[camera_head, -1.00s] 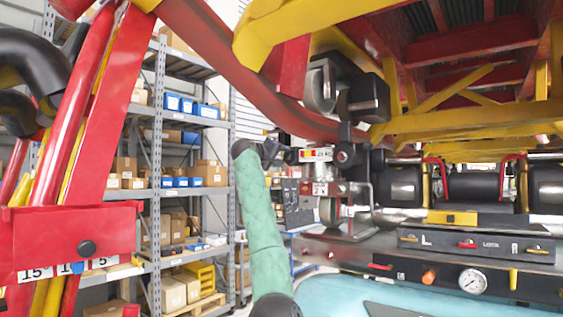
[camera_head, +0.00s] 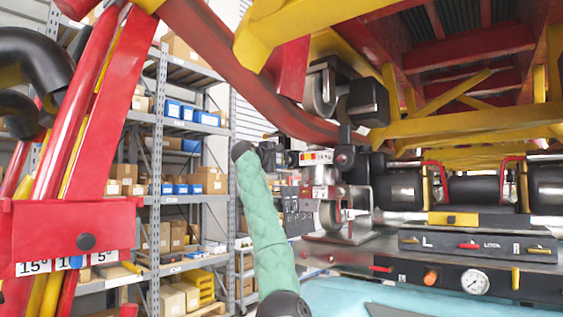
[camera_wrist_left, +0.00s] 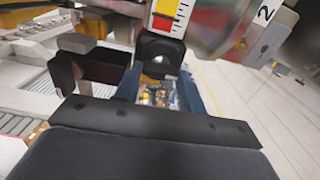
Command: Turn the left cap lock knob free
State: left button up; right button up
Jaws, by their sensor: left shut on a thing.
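My left arm rises through the lower middle of the head view, and its gripper (camera_head: 279,158) sits at the left end of the lock assembly, just left of a red-and-yellow scale strip (camera_head: 316,157). In the left wrist view the two blue fingers (camera_wrist_left: 160,88) are shut on a dark squarish knob (camera_wrist_left: 161,53) with a round bright centre. The knob sits right below the scale strip (camera_wrist_left: 171,16). How far the knob is turned cannot be told. In the head view the grip is too small to make out. My right gripper is not in view.
A panel (camera_head: 475,243) marked L and R and a pressure gauge (camera_head: 474,281) lie at the right. A red rail (camera_head: 225,62) and yellow beams hang above. A red frame (camera_head: 72,235) stands at the left. Shelves with boxes (camera_head: 195,180) are behind.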

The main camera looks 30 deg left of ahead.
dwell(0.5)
pick_arm(q)
jog(key=o, duration=1)
